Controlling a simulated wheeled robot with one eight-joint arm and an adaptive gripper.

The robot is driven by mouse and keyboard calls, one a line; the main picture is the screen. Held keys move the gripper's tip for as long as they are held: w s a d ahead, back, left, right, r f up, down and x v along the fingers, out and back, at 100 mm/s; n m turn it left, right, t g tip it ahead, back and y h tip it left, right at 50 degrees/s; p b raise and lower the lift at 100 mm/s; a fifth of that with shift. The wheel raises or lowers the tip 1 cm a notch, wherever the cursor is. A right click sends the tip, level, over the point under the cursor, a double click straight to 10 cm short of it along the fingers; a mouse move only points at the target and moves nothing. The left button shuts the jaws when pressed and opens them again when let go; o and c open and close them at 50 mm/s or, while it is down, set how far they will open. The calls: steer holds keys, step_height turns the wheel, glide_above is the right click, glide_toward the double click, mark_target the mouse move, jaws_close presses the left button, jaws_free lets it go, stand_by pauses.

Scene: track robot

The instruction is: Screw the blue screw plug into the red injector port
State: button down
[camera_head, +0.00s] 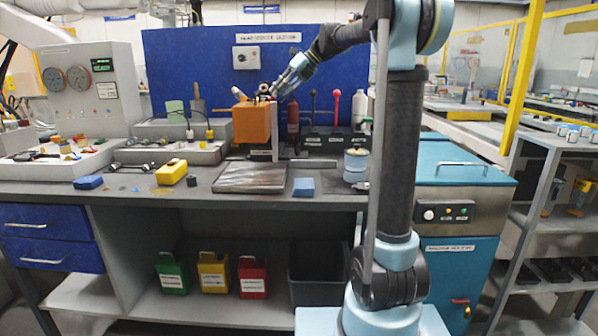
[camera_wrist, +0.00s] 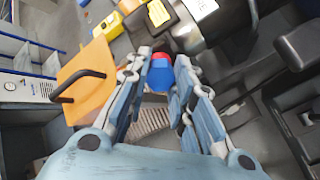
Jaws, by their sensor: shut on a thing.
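In the wrist view, the blue screw plug (camera_wrist: 159,79) sits between the two fingertips of my gripper (camera_wrist: 162,68), which is shut on it. A red round part (camera_wrist: 162,59), which looks like the red injector port, shows directly beyond the plug and in line with it. I cannot tell whether the two touch or are threaded together. In the head view, my gripper (camera_head: 275,92) reaches down leftward over the workbench, beside the top of an orange box (camera_head: 252,124). The plug and port are too small to make out there.
The orange box with a black handle also stands close left of my fingers in the wrist view (camera_wrist: 88,80). A red bottle (camera_head: 293,122) and levers stand right of it. A dark metal plate (camera_head: 250,178) and a blue block (camera_head: 303,187) lie at the bench front.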

steer(key=m, duration=0.5)
steer(key=c, duration=1.3)
jaws_free()
steer(key=shift+c, duration=0.9)
steer(key=n, duration=0.9)
steer(key=shift+n, duration=1.3)
